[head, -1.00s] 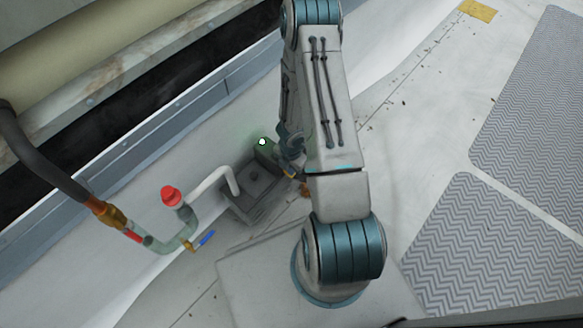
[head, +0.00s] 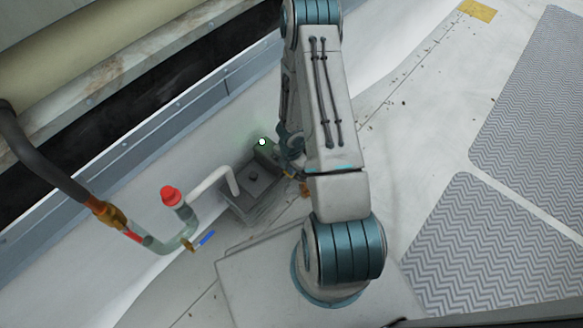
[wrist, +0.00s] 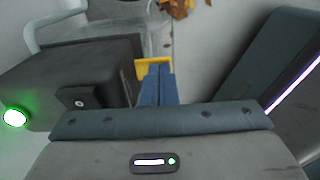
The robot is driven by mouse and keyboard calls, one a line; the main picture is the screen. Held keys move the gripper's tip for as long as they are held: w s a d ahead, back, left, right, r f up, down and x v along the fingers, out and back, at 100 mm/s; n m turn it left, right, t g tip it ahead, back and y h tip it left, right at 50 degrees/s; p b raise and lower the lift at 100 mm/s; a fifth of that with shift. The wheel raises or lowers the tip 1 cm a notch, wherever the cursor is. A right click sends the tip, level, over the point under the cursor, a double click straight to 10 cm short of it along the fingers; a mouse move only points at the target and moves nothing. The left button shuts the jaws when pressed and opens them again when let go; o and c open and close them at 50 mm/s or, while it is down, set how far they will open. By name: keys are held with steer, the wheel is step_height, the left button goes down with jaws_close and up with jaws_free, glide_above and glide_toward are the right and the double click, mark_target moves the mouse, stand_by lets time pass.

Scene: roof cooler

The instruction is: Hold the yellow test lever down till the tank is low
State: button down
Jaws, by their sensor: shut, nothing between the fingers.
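The yellow test lever (wrist: 150,63) sticks out beside a dark box (wrist: 85,75) with a lit green lamp. Only a small yellow bit of it (head: 288,174) shows in the head view. My gripper (wrist: 156,74) is shut and empty, its blue fingers overlapping the near side of the lever. They look in contact with it, but I cannot tell how far down it is pressed. The grey tank (head: 240,207) stands beside the box in the head view. Its water level cannot be made out. My arm hides part of the box and lever in the head view.
A pipe with a red cap (head: 171,194) and a blue-handled valve (head: 206,238) stands left of the tank. A metal ledge (head: 150,140) runs behind. Brown leaves (wrist: 177,8) lie beyond the lever. Grey patterned mats (head: 480,250) lie on the right.

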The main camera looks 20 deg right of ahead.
steer(key=shift+s, duration=0.1)
step_height(320, 180, up, 14)
steer(key=p, duration=1.1)
stand_by(0.4)
steer(key=w+d+r+m+t+h+p, duration=0.15)
steer(key=r+m+p, duration=0.4)
steer(key=r, duration=1.25)
steer(key=w+d+r+m+t+h+p, duration=0.1)
steer(key=w+r+m+h+p, duration=0.35)
steer(key=r, duration=1.45)
steer(key=s+a+r+m+y+p, duration=0.2)
steer(key=s+a+r+m+p, duration=0.1)
steer(key=r, duration=0.7)
steer(key=s+a+r+m+y+p, duration=0.2)
steer(key=s+a+r+m+p, duration=0.2)
steer(key=s+r+p, duration=0.4)
steer(key=s+a+r+m+y+p, duration=0.2)
steer(key=s+r+m+p, duration=0.3)
steer(key=s+r, duration=0.3)
step_height(320, 180, up, 4)
steer(key=shift+a+r+m, duration=0.25)
steer(key=shift+a+m, duration=0.25)
steer(key=shift+a, duration=0.25)
